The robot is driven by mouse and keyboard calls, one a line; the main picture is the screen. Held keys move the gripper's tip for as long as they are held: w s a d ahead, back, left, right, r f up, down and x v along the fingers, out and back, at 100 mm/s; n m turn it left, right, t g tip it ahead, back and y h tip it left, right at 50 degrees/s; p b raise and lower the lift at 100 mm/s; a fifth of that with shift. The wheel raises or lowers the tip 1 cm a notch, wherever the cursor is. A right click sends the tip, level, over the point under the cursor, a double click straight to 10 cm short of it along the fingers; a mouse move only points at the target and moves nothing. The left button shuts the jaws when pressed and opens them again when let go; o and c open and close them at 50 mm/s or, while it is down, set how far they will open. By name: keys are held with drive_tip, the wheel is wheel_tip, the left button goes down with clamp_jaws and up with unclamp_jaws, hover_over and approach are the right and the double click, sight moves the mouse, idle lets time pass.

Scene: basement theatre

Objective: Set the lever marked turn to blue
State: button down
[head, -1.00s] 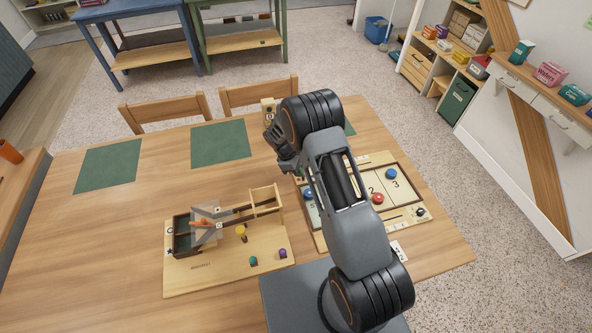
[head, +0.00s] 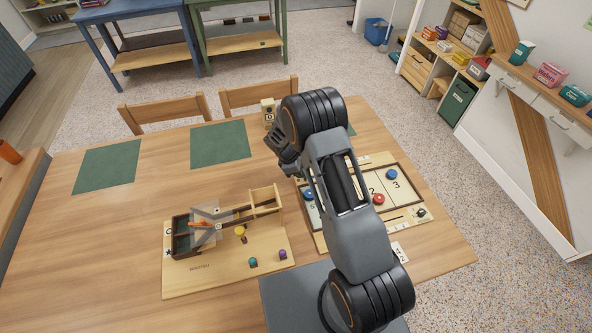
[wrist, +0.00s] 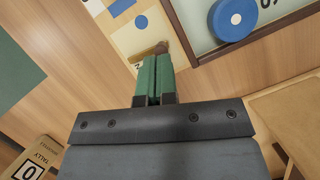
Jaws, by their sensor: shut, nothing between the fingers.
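In the wrist view, a small brown knob (wrist: 161,47) stands on a pale wooden strip just beyond my fingertips. It may be the lever's handle; its shaft is hidden and I cannot tell whether it is touched. A letter N shows beside it, the rest of the word covered by my fingers. Farther along the strip is a white patch with a blue dot (wrist: 141,22), and a blue patch (wrist: 122,6) lies beyond. My gripper (wrist: 155,62) has its green fingers together and empty. In the head view, my gripper (head: 283,150) is low near the game board's left end; the arm hides the lever.
The game board (head: 432,216) holds a red disc (head: 379,199) and blue discs (head: 391,174); one blue disc (wrist: 235,18) is near my fingers. A tally block (head: 269,113) stands behind my gripper. A wooden launcher board (head: 215,278) lies left. Green mats (head: 220,144) lie behind.

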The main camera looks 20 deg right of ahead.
drive_tip(key=shift+s+d+n, duration=0.15)
drive_tip(key=shift+d+n, duration=0.05)
drive_tip(key=shift+n, duration=0.4)
idle(1.1)
drive_tip(key=shift+a+t, duration=0.1)
drive_tip(key=shift+t, duration=0.2)
drive_tip(key=shift+w+a+b, duration=0.25)
drive_tip(key=shift+w+b, duration=0.1)
drive_tip(key=shift+w, duration=0.4)
drive_tip(key=shift+w+a, duration=0.25)
drive_tip(key=shift+a, duration=0.25)
drive_tip(key=a, duration=0.1)
drive_tip(key=w+a, duration=0.1)
drive_tip(key=b, duration=0.1)
drive_tip(key=shift+w+a+f, duration=0.2)
drive_tip(key=shift+a+f, duration=0.05)
drive_tip(key=shift+a, duration=0.15)
drive_tip(key=b+v, duration=0.1)
drive_tip(key=v, duration=0.9)
drive_tip(key=shift+w+d+r, duration=0.2)
drive_tip(key=shift+w, duration=0.15)
